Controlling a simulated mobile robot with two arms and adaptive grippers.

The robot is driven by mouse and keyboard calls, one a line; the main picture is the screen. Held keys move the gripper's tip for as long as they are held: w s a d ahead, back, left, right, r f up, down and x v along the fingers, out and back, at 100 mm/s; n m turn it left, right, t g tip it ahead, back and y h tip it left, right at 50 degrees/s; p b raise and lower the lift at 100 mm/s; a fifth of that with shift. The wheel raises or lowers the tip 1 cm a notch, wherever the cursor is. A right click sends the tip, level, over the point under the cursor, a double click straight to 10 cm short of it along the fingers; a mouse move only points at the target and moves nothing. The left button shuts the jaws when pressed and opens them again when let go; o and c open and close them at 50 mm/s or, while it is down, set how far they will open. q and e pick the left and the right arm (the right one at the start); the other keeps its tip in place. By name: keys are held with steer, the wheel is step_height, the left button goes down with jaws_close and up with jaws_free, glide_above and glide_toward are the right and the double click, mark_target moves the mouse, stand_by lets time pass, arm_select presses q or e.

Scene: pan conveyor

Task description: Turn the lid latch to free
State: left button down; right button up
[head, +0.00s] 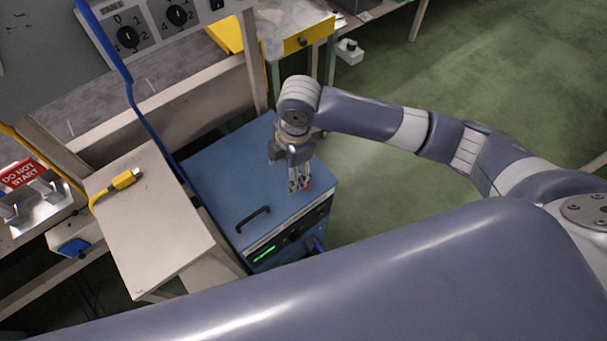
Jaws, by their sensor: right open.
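A blue box (222,197) stands low near the middle, with a flat lid on top. A black handle (253,219) is on the lid toward the front left. My right gripper (299,187) points down over the lid's front right corner, open. A small red part (308,183) shows right beside its fingertips; it may be the latch, but the fingers hide most of it. I cannot tell whether the fingers touch it or how it is turned. My left gripper is not in view.
A small beige table (150,220) with a yellow plug (124,180) stands left of the box. A red sign (22,172) reads "DO NOT START". Green floor (375,190) is clear to the right. My own arm links fill the foreground.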

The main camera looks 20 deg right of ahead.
steer(key=w+d+r+n+h, duration=0.1)
steer(key=d+r, duration=0.1)
steer(key=d, duration=0.2)
steer(key=f, duration=1)
steer(key=shift+w+d+f, duration=0.15)
steer(key=shift+w+f, duration=0.05)
steer(key=shift+f, duration=0.15)
steer(key=c, duration=1.1)
